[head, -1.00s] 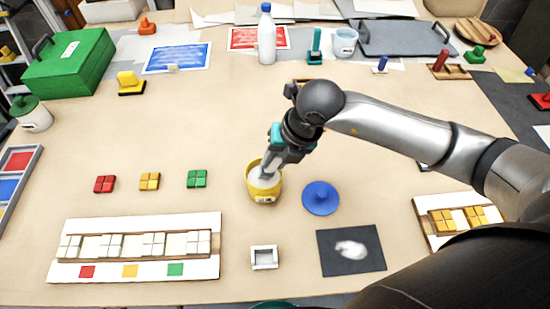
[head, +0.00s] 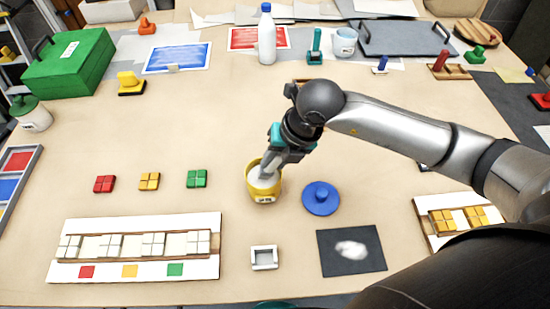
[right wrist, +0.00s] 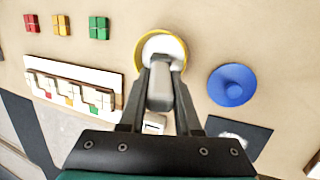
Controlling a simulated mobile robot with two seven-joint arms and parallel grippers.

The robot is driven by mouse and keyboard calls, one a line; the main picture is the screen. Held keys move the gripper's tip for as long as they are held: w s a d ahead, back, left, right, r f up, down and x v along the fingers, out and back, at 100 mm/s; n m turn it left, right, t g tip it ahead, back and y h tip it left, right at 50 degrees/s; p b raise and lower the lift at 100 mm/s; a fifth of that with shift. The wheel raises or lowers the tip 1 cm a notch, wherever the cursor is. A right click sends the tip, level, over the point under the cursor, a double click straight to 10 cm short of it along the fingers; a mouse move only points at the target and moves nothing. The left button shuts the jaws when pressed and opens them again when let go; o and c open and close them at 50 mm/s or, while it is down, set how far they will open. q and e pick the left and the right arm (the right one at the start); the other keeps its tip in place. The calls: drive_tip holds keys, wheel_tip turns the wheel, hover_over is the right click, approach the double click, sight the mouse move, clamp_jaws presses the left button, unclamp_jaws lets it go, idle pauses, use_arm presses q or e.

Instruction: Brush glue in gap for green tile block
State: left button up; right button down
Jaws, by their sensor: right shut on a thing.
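A yellow pot (head: 263,188) with white glue inside stands open on the table; it also shows in the right wrist view (right wrist: 183,63). My right gripper (head: 268,163) is above the pot, pointing down into its mouth. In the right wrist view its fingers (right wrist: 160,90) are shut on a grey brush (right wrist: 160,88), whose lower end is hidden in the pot. The green tile block (head: 197,179) lies left of the pot. The white panel (head: 70,228) holds white blocks with gaps between them; a green square (head: 175,269) marks the rightmost gap. My left gripper is out of view.
A blue lid (head: 320,198) lies right of the pot. A small white frame (head: 264,257) and a dark mat (head: 335,268) with a white smear lie in front. Red (head: 105,184) and yellow (head: 149,181) tile blocks lie left of the green one. A white bottle (head: 267,38) stands at the back.

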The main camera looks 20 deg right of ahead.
drive_tip(key=shift+r+p, duration=2.65)
drive_tip(key=shift+r, duration=0.85)
drive_tip(key=shift+f, duration=0.15)
drive_tip(key=n+b, duration=0.1)
drive_tip(key=f+n+b, duration=0.1)
drive_tip(key=n, duration=0.1)
drive_tip(key=shift+a+n+g+y, duration=0.3)
drive_tip(key=shift+a+g, duration=0.1)
drive_tip(key=shift+s+d+f+m+g+h+b, duration=0.9)
drive_tip(key=shift+m+b, duration=1.65)
drive_tip(key=shift+m, duration=3.45)
drive_tip(key=shift+s+d+f+m+g+h+b, duration=0.2)
drive_tip(key=shift+m+h+b, duration=1.8)
drive_tip(key=shift+m, duration=4)
drive_tip(key=shift+s+d+f+m+g+h+b, duration=0.35)
drive_tip(key=shift+s+f+m+g+h+b, duration=0.35)
drive_tip(key=shift+m+b, duration=3.85)
drive_tip(key=m+p, duration=0.3)
drive_tip(key=shift+w+r, duration=0.15)
drive_tip(key=shift+r, duration=0.1)
